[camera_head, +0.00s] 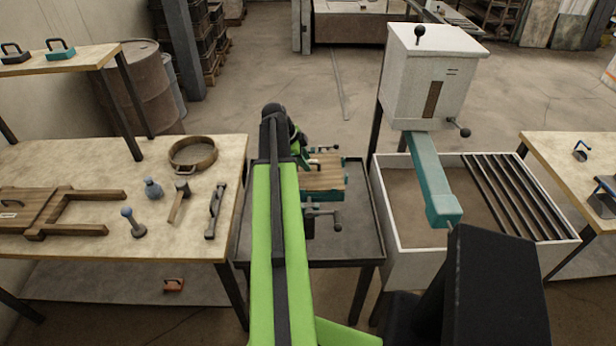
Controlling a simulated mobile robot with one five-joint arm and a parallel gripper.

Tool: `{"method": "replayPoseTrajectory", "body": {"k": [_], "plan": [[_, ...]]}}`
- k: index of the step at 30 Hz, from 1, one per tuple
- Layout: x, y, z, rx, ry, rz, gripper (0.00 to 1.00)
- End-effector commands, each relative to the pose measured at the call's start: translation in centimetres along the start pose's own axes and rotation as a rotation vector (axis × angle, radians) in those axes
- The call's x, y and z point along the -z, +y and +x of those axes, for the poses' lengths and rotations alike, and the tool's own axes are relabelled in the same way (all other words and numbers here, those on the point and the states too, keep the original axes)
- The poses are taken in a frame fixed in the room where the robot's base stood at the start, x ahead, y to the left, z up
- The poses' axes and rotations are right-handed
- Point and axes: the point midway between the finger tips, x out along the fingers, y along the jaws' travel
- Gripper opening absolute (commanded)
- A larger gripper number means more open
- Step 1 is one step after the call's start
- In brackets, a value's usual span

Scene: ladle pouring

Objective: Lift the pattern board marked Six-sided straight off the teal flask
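A wooden pattern board (325,172) lies on a machine on the dark tray table in the middle of the camera_head view. A strip of teal (318,197), which looks like the flask, shows along the board's near edge. No marking is legible on the board. My green arm stretches out from the bottom of the view and covers the left part of the board and flask. My gripper (302,158) is at the board's left end, mostly hidden behind my arm. I cannot tell whether its fingers are apart or touch the board.
Dark levers with knobs (338,227) stick out beside the flask. A white hopper (433,75) with a teal chute (431,180) stands to the right over a sand bin (405,243). The left wooden bench (80,165) holds a sieve (193,155), a wooden frame and hand tools.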

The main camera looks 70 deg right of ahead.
Motion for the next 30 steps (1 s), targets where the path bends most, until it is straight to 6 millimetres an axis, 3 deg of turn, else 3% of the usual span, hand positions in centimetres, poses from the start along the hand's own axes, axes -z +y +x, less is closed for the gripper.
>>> {"method": "replayPoseTrajectory", "body": {"k": [3,11,23,30], "plan": [[0.0,0.0,-0.2,0.0,0.0,0.0,0.34],[0.0,0.0,-0.2,0.001,0.0,0.0,0.0],[0.0,-0.1,-0.3,0.001,0.0,-0.001,0.0],[0.7,-0.4,-1.9,0.001,0.0,-0.001,0.0]]}}
